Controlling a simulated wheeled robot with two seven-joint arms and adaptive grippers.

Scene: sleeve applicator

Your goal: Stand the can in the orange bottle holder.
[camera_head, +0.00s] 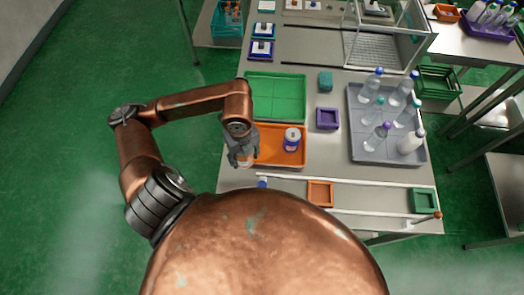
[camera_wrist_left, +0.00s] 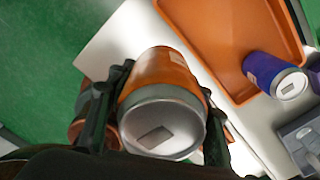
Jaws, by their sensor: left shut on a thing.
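My left gripper (camera_head: 243,158) is shut on an orange can with a silver lid (camera_wrist_left: 163,110). In the left wrist view the can's lid faces the camera, with the fingers of the gripper (camera_wrist_left: 160,115) on both sides. The orange bottle holder (camera_head: 320,184), a small square frame, stands at the table's front between two white rails, right of and nearer than the gripper. It looks empty. My right gripper is not in view.
A purple can (camera_head: 292,137) stands in the orange tray (camera_head: 272,162). A purple holder (camera_head: 327,118) and a green holder (camera_head: 424,200) are to the right. A grey tray (camera_head: 378,158) holds several bottles. A green tray (camera_head: 275,96) lies behind. White rails (camera_head: 375,182) flank the orange holder.

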